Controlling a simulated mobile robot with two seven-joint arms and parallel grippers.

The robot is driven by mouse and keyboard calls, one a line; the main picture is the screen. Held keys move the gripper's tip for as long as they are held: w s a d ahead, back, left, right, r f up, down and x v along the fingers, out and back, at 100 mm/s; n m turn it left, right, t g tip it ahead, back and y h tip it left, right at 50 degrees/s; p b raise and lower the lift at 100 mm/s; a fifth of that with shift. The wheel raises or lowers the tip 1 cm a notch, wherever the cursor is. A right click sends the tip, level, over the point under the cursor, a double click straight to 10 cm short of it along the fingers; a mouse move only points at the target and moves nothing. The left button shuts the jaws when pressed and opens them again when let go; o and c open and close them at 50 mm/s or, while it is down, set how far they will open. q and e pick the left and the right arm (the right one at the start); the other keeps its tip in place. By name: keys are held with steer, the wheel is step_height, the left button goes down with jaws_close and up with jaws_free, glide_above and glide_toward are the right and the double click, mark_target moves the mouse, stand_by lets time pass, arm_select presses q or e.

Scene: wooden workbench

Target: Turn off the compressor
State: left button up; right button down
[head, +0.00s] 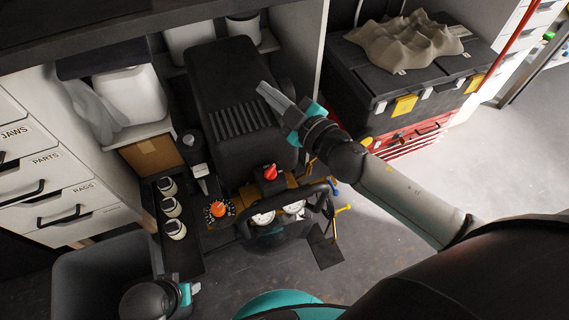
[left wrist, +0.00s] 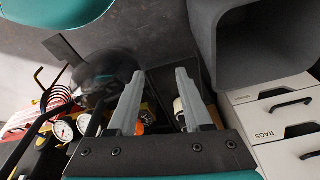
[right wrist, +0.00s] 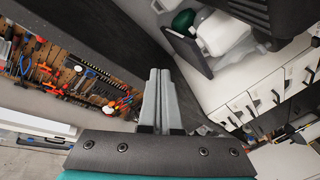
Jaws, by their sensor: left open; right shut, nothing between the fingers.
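The compressor (head: 232,70) stands below the bench, with a black ribbed motor cover. At its front are a red knob or switch (head: 270,172), an orange knob (head: 219,209) and two round gauges (head: 263,218). My right gripper (head: 268,92) is shut and empty, over the black cover, above and behind the red knob. In the left wrist view, my left gripper (left wrist: 160,85) is open and empty, with the gauges (left wrist: 64,130) beyond it to the left. In the head view, my left wrist is low at the left and its fingers are hard to make out.
White drawers (head: 45,185) and a grey bin (head: 100,265) stand at the left. Several small cans (head: 171,207) stand on a black tray beside the compressor. A black toolbox (head: 400,85) on a red chest (head: 415,138) stands at the right.

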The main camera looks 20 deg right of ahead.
step_height(320, 180, down, 7)
steer(key=s+a+n+g+y, duration=0.1)
steer(key=s+n+g+y, duration=0.2)
steer(key=n+g+y, duration=0.5)
arm_select(q)
steer(key=s+a+f, duration=0.1)
steer(key=s+f, duration=0.2)
steer(key=f, duration=0.8)
steer(key=shift+s+g, duration=0.3)
steer(key=shift+s, duration=0.1)
arm_select(e)
steer(key=s+d+f+n+g+h, duration=0.4)
steer(key=d+f+g+h, duration=0.2)
steer(key=d, duration=0.5)
steer(key=shift+s+d+f+g+h, duration=0.2)
steer(key=shift+s+f+g+h, duration=0.2)
steer(key=shift+f+g, duration=0.3)
steer(key=shift+f, duration=0.15)
